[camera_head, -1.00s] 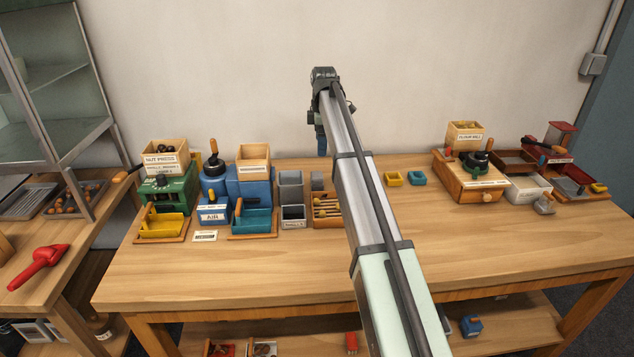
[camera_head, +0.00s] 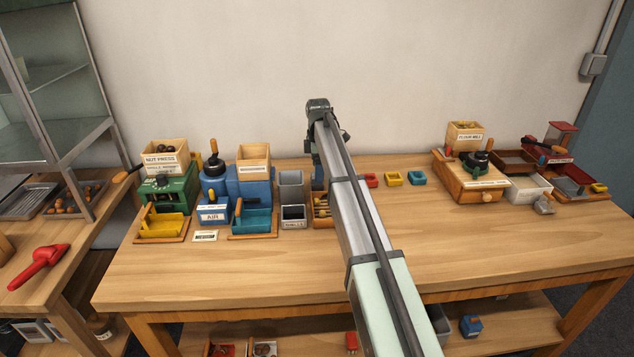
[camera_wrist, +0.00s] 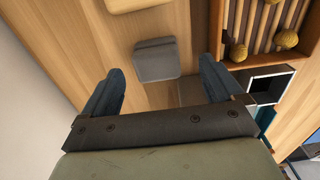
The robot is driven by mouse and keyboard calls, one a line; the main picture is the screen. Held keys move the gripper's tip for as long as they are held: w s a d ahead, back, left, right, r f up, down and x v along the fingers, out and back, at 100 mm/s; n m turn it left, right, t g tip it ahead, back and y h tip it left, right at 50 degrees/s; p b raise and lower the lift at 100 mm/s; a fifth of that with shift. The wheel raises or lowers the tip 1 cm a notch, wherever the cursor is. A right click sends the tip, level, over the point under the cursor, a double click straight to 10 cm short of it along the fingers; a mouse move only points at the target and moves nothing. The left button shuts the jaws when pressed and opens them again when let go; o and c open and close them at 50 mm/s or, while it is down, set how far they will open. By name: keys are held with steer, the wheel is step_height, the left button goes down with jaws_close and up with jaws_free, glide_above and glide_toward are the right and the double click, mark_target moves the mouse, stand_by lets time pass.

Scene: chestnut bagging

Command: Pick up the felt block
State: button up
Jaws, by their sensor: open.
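The felt block, a small grey block with rounded edges, shows in the wrist view (camera_wrist: 157,62) on the wooden table. My gripper (camera_wrist: 161,82) is open above it, one finger on each side, with clear gaps between the fingers and the block. The block lies near the middle of the finger gap, slightly beyond the fingertips in the picture. In the head view my gripper (camera_head: 319,183) hangs low at the back of the table, and the block is hidden behind it and the arm.
A wooden tray with yellow balls (camera_wrist: 228,30) lies close to the right finger. Grey bins (camera_head: 291,186) stand left of the gripper. The front of the table is clear.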

steer(key=f, duration=0.4)
steer(key=shift+w+d+f, duration=0.1)
steer(key=shift+w+f, duration=0.1)
steer(key=shift+f, duration=0.2)
steer(key=shift+c, duration=0.2)
steer(key=c, duration=1.2)
step_height(320, 180, up, 10)
steer(key=shift+r, duration=0.1)
